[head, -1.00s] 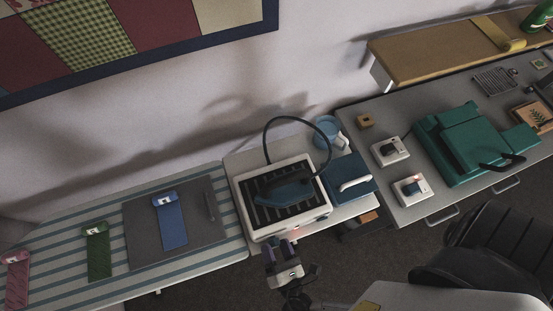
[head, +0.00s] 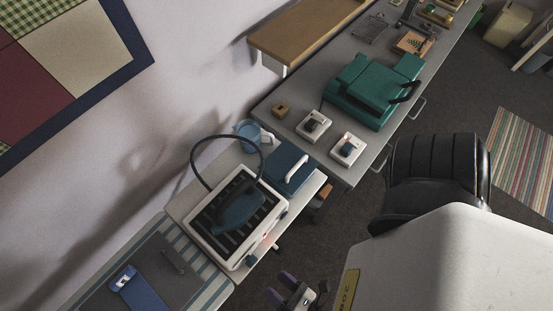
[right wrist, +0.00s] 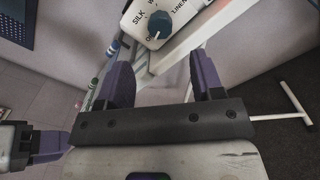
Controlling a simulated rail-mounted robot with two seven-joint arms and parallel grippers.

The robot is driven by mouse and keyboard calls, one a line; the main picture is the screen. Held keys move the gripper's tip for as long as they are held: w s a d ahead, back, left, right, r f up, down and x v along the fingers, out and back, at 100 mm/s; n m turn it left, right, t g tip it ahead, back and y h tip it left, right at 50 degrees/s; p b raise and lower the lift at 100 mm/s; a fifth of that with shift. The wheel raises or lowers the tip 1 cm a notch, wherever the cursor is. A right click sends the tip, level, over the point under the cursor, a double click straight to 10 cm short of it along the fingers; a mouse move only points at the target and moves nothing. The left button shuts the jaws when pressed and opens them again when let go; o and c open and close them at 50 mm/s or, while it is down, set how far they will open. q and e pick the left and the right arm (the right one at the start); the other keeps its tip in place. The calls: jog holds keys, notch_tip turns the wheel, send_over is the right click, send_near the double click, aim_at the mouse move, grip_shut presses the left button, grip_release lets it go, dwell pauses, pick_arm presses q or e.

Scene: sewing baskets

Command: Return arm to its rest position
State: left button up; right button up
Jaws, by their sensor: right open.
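My right gripper (head: 281,287) is at the bottom of the head view, in front of the iron station. Its two purple fingers stand apart with nothing between them, as the right wrist view (right wrist: 162,82) also shows. The dark blue iron (head: 240,209) lies on the black ribbed plate of a white-framed station (head: 230,262), its cord looping up behind. The right wrist view shows a white panel with a blue dial (right wrist: 159,25) marked with fabric names, beyond the fingertips and apart from them.
A blue box with a white handle (head: 284,166) and a blue jug (head: 246,131) stand by the station. The grey desk (head: 340,179) holds a green machine (head: 369,88) and two white dial boxes. A black chair (head: 435,172) stands to the right. Dark floor lies before the tables.

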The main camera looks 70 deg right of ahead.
dwell(0.3)
dwell(0.4)
jog(key=s+d+f+m+g, duration=0.2)
jog(key=d+f+m+g, duration=0.5)
jog(key=m+g, duration=0.75)
jog(key=w+d+r+m+y+p, duration=0.3)
jog(key=w+d+r+m+p, duration=0.1)
jog(key=r, duration=0.6)
jog(key=w+d+r+m+t+y+p, duration=0.1)
jog(key=w+d+r+m+y+p, duration=0.2)
jog(key=d+r, duration=0.4)
notch_tip(320, 180, up, 4)
jog(key=shift+w+f+m+p, duration=0.3)
jog(key=shift+m+p, duration=0.35)
jog(key=shift+p, duration=0.4)
